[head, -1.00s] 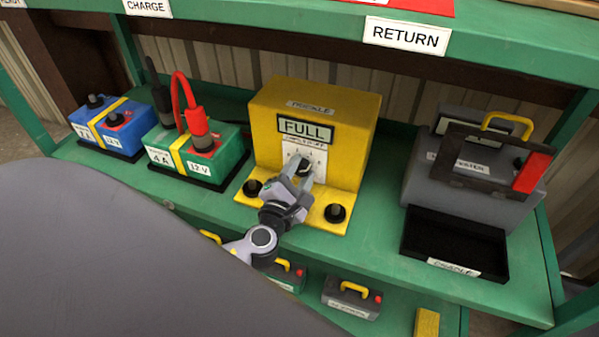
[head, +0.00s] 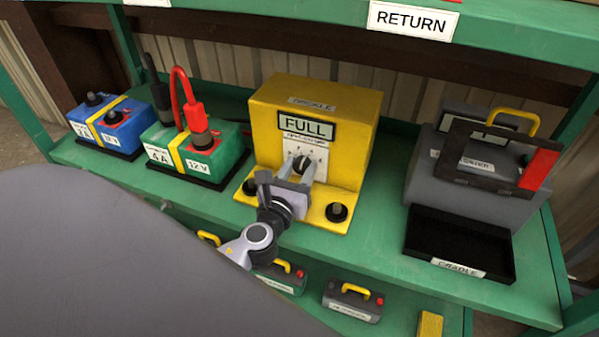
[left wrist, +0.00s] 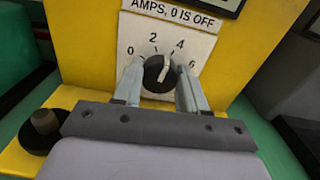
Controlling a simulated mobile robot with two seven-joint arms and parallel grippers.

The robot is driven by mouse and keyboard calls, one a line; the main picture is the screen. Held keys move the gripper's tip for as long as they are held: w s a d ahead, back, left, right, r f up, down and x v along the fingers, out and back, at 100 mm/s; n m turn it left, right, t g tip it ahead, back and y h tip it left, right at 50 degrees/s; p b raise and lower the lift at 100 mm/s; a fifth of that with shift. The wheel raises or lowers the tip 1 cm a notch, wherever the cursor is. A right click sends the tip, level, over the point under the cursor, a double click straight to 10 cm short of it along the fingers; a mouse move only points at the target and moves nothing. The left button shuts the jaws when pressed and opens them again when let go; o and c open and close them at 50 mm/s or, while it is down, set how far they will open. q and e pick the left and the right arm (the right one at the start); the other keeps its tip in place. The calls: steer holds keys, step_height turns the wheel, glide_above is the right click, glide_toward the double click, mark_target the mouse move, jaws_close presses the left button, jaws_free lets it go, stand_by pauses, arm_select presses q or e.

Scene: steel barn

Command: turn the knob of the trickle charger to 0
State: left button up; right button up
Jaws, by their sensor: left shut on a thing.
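The knob's pale pointer points up, between 2 and 4. My left gripper (left wrist: 158,88) has its two fingers on either side of the knob and is shut on it; it also shows in the head view (head: 300,172). The right gripper is not in view.
Blue (head: 111,127) and green (head: 192,152) batteries stand left of the charger. A grey box with a yellow handle (head: 475,160) and a black cradle tray (head: 459,238) are at the right. Black round posts flank my gripper on the charger's base. A shelf overhangs above.

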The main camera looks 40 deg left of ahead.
arm_select(q)
steer(key=shift+f+n+b, duration=0.1)
steer(key=shift+n+b, duration=0.2)
steer(key=shift+n, duration=0.6)
steer(key=n, duration=0.2)
steer(key=shift+n+b, duration=0.4)
steer(key=n+b, duration=0.1)
steer(key=n, duration=0.2)
steer(key=shift+a+n, duration=0.1)
steer(key=shift+n, duration=0.3)
steer(key=n+b, duration=0.1)
steer(key=n, duration=0.2)
steer(key=shift+n, duration=1.7)
steer(key=o, duration=1.1)
steer(key=shift+c, duration=0.2)
steer(key=shift+s, duration=0.1)
